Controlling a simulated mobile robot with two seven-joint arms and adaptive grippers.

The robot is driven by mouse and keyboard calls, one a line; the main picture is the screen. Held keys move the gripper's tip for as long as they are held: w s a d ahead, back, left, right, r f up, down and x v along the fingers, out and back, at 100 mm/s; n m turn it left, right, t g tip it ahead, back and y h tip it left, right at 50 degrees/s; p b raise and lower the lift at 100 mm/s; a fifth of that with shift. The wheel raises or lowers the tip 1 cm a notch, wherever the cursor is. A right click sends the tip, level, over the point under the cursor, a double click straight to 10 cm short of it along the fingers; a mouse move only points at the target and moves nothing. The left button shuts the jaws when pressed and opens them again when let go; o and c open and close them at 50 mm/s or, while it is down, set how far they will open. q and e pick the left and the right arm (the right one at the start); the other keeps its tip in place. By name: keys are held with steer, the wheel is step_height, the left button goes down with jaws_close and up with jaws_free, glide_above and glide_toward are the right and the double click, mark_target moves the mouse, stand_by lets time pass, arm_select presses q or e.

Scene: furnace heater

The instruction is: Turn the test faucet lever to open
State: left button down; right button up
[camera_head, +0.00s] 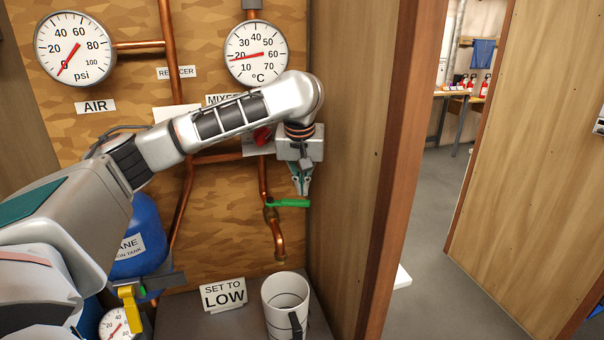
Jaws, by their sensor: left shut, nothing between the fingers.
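The test faucet is a copper pipe (279,240) with a curved spout at the lower middle of the board. Its green lever (288,203) sticks out to the right, roughly level. My left gripper (300,190) points down, shut and empty, with its fingertips just above the lever's right part. I cannot tell whether the tips touch it. My left arm crosses the board from the lower left and hides part of the mixer area. My right gripper is not in view.
A white mug (287,301) stands below the spout, beside a "SET TO LOW" sign (223,295). A wooden side wall (345,150) is close to the right of the gripper. A blue tank (140,240) and a yellow valve handle (131,305) are at lower left.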

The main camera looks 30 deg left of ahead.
arm_select(q)
steer(key=shift+s+d, duration=0.3)
steer(key=shift+s, duration=0.3)
steer(key=shift+s+d, duration=0.25)
steer(key=shift+s, duration=0.35)
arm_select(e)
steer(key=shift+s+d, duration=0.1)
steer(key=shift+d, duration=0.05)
arm_select(q)
steer(key=shift+r, duration=0.1)
